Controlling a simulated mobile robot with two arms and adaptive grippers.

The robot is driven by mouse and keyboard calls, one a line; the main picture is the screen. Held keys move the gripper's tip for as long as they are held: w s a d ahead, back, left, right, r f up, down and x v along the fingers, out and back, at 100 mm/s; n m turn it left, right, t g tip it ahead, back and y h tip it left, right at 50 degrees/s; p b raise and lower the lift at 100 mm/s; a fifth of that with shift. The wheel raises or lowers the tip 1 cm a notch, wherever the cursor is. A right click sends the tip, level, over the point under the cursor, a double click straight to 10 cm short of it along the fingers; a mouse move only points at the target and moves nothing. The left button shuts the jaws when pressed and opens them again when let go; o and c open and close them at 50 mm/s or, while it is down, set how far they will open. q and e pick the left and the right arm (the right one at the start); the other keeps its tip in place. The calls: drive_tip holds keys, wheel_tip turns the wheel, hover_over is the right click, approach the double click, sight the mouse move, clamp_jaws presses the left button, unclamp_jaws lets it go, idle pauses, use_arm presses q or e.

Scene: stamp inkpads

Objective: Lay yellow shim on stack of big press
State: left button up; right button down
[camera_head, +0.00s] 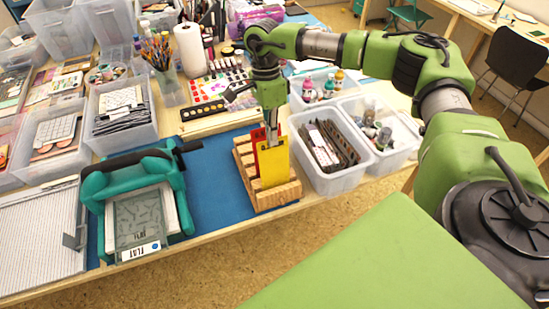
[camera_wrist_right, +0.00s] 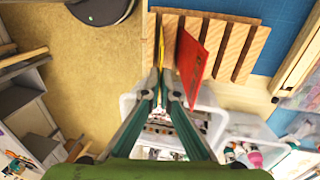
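The yellow shim (camera_head: 272,165) stands upright in a slotted wooden rack (camera_head: 278,197), with a red shim (camera_head: 259,141) behind it. My right gripper (camera_head: 271,133) points down at the top edge of the yellow shim. In the right wrist view its fingertips (camera_wrist_right: 162,74) are close together on either side of the yellow shim (camera_wrist_right: 161,42), seen edge-on; whether they touch it is unclear. The red shim (camera_wrist_right: 190,62) is just right of them. The teal big press (camera_head: 128,170) stands on the left, with a grey patterned plate stack marked FLAT (camera_head: 140,225) at its front. My left gripper is not visible.
Clear bins (camera_head: 333,185) stand right of the rack. A blue mat (camera_head: 215,185) lies bare between press and rack. A white ridged board (camera_head: 40,240) is left of the press. Bins, brushes and a paper roll (camera_head: 190,48) crowd the back.

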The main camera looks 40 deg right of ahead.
drive_tip(key=shift+r, duration=0.1)
wheel_tip(320, 180, up, 7)
drive_tip(key=w+p, duration=0.1)
drive_tip(key=p, duration=0.3)
drive_tip(key=shift+w+d, duration=0.15)
idle(0.5)
